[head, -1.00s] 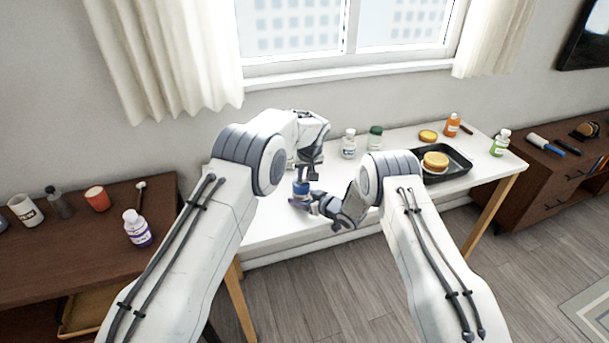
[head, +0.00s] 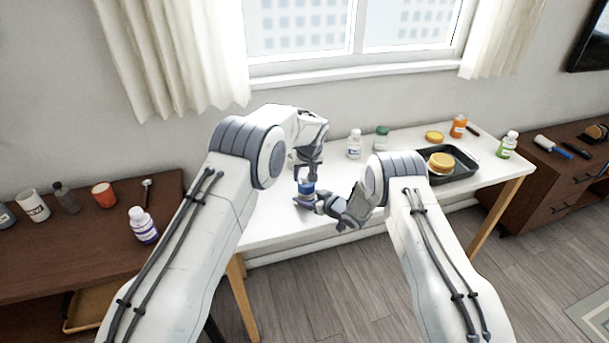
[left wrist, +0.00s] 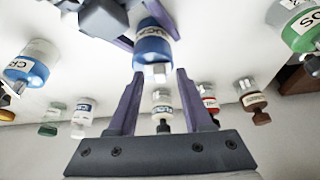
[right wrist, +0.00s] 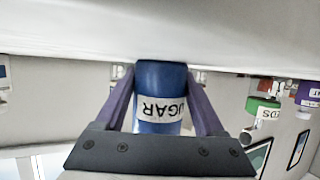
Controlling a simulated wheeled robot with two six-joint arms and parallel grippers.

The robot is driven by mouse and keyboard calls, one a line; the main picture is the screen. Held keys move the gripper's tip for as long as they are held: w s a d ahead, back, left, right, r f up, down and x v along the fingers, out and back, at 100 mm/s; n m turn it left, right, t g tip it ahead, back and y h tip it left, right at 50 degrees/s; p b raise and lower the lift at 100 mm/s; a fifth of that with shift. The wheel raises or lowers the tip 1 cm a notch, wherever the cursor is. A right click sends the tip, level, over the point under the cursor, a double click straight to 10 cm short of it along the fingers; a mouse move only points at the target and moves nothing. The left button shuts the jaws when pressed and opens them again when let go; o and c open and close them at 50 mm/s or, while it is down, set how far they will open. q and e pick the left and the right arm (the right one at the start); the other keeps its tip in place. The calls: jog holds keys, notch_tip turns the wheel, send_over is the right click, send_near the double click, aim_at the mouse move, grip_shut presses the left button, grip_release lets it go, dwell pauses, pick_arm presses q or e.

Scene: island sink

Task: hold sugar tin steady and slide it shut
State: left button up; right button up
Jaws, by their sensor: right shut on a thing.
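The sugar tin (head: 306,187) is a small blue tin with a white label, upright at the white table's front left. In the right wrist view the tin (right wrist: 161,90) sits between the fingers of my right gripper (right wrist: 160,100), which is shut on its sides; the label reads SUGAR upside down. My left gripper (head: 306,174) points down from above the tin. In the left wrist view its two fingers (left wrist: 159,74) are apart, with the tin (left wrist: 154,48) just beyond and a small pale knob between the fingertips. Whether they touch the knob is unclear.
A white bottle (head: 355,145) and a green-lidded jar (head: 381,137) stand behind on the table. A dark tray (head: 466,168) with a round yellow-topped item is at right. The left wrist view shows several other knobbed tins around.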

pick_arm(q)
jog(key=v, duration=1.2)
jog(key=shift+s+f, duration=0.1)
pick_arm(e)
jog(key=o, duration=1.5)
jog(key=shift+c, duration=0.2)
